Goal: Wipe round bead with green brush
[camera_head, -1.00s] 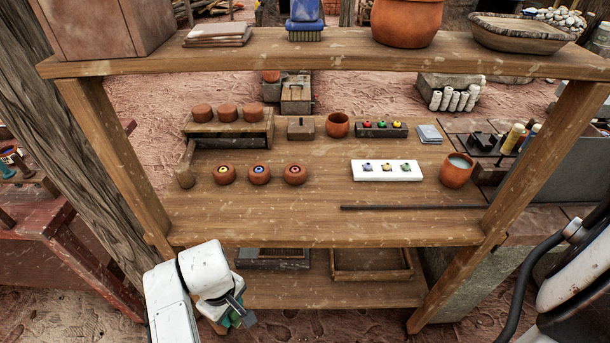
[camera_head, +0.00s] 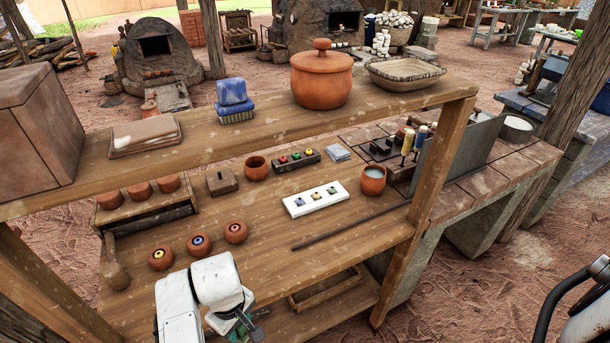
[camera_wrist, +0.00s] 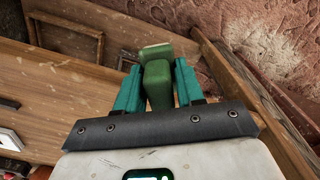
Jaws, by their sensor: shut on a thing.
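My gripper (camera_head: 243,326) is low at the bottom left of the head view, in front of the shelf's work board. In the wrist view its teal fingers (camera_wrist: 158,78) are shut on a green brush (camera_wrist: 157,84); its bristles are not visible. Beads sit in several places: a yellow-centred (camera_head: 160,256), a blue-centred (camera_head: 198,242) and a red-centred one (camera_head: 236,230) in round clay cups, and three on a white tray (camera_head: 328,207). I cannot tell which is the round one. The gripper is apart from all of them.
A dark rack (camera_head: 281,167) holds coloured pieces. A clay cup with pale liquid (camera_head: 373,180) and a dark rod (camera_head: 350,226) lie to the right. An upper shelf (camera_head: 200,140) carries a blue brush-like block (camera_head: 233,98) and a lidded pot (camera_head: 321,78). Wooden posts flank the board.

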